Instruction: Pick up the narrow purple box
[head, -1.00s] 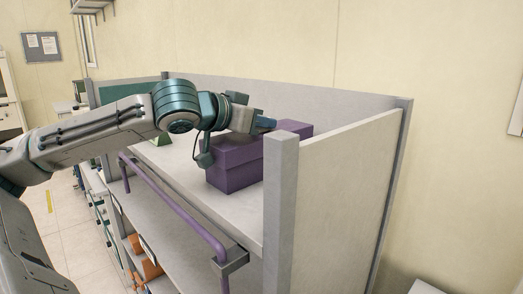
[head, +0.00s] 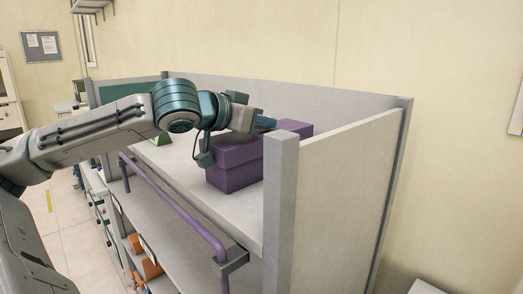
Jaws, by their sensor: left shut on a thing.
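The narrow purple box (head: 235,170) rests on the upper shelf of the grey rack, near its right end. It is long and lidded, and the front corner post hides part of its right side. My left gripper (head: 266,124) reaches over the box's top from the left. It is shut on the purple box at its upper edge; the fingertips are partly hidden by the box and the wrist. My right gripper is not in view.
The grey shelf (head: 190,172) has raised panels at the back and right, and a thick corner post (head: 280,200) close to the box. A purple rail (head: 172,205) runs along the front. A small green object (head: 161,140) stands behind my arm.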

